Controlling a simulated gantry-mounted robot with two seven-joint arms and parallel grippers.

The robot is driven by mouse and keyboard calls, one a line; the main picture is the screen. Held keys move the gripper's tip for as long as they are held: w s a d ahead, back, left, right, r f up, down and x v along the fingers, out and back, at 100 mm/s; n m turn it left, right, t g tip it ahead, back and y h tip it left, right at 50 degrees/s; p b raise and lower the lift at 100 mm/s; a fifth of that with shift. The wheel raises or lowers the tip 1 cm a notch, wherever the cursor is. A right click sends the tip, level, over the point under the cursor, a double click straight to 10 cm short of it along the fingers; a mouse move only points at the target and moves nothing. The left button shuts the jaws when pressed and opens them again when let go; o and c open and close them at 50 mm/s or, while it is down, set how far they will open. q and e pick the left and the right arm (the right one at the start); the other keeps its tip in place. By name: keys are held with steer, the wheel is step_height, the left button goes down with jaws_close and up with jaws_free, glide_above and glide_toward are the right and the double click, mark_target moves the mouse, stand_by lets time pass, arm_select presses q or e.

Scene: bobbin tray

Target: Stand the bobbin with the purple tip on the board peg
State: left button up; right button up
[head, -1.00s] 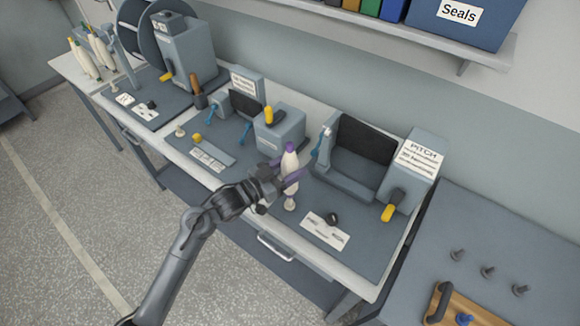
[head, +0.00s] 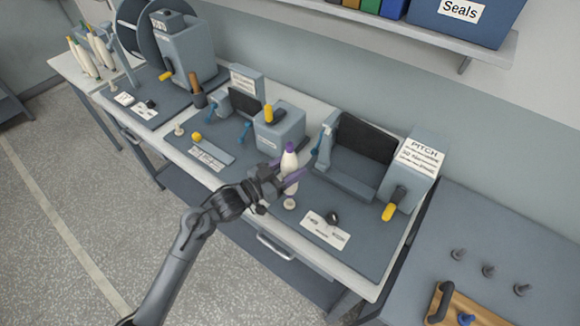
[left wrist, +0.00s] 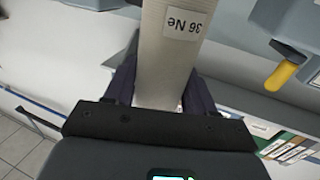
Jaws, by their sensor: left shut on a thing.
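The bobbin with the purple tip (head: 289,160) is white and roughly upright, purple end up, over the front of the bench. My left gripper (head: 284,174) is shut on its body. In the left wrist view the bobbin (left wrist: 172,60), with a "36 Ne" label, sits between the two dark fingers. A small cream peg (head: 290,204) stands on the grey board (head: 365,252) just below the bobbin's lower end. Whether the two touch is unclear. My right gripper is not in view.
A white card (head: 325,230) with a black knob (head: 332,218) lies right of the peg. The PITCH machine (head: 412,165) and a grey box with a yellow knob (head: 279,130) stand behind. Other bobbins (head: 86,60) stand far left.

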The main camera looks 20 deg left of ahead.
arm_select(q)
steer(key=shift+f, duration=0.3)
steer(key=shift+f+b, duration=0.85)
steer(key=shift+f, duration=0.4)
steer(key=shift+f+b, duration=0.65)
steer(key=shift+f, duration=0.5)
steer(key=o, duration=1.2)
steer(key=shift+r, duration=0.1)
steer(key=shift+s+a, duration=0.1)
steer(key=shift+s, duration=0.05)
steer(key=v, duration=1)
steer(key=shift+s, duration=0.25)
steer(key=shift+a, duration=0.1)
